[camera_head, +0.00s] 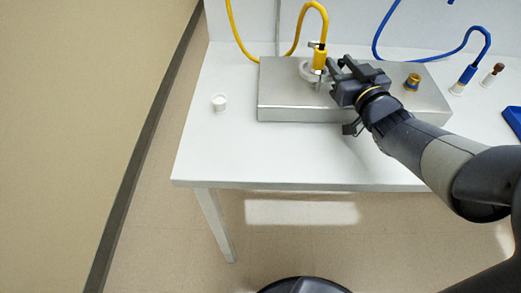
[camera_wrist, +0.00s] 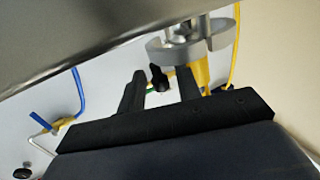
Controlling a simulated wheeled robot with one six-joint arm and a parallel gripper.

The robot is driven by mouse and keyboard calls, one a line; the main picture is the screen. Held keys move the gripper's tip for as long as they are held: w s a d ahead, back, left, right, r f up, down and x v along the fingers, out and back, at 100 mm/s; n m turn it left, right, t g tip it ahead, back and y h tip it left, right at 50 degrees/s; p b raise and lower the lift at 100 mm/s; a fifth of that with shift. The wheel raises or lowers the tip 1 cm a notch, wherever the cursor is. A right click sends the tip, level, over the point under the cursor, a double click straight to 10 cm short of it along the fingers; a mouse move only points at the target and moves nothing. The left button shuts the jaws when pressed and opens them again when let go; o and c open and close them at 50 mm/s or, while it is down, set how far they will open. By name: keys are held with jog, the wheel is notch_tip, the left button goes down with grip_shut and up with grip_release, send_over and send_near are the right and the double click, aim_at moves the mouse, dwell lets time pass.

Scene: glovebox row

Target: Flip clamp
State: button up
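A silver ring clamp (camera_head: 308,72) sits on top of a steel box (camera_head: 285,103), around the base of a yellow hose's connector (camera_head: 319,58). The clamp (camera_wrist: 190,47) also shows at the top of the wrist view, close beyond my fingertips. My gripper (camera_head: 336,66) is just right of the clamp in the head view, low over the box top. In the wrist view my gripper (camera_wrist: 160,73) has its two dark fingers apart. A small dark piece shows between them; I cannot tell whether it belongs to the clamp or whether a finger touches it.
A brass fitting (camera_head: 412,82) is on the box's right part. A blue hose connector (camera_head: 467,75) and a blue tray (camera_head: 514,120) are at right. The table's front left is clear.

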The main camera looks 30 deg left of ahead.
jog(key=shift+s+d+m+t+h+b, duration=0.15)
jog(key=shift+s+m+t+h, duration=0.05)
jog(key=shift+m+t+h, duration=0.35)
jog(key=shift+s+d+m+t+h+b, duration=0.1)
jog(key=shift+s+m+t+h+b, duration=0.1)
jog(key=shift+m+t+h, duration=0.55)
jog(key=shift+t+h, duration=0.1)
jog(key=shift+h, duration=0.1)
jog(key=shift+s+d+p, duration=0.1)
jog(key=shift+p, duration=0.3)
jog(key=shift+s+d+r+m+t+h+p, duration=0.1)
jog(key=shift+s+m+t+h+p, duration=0.05)
jog(key=shift+m+t+h+p, duration=0.55)
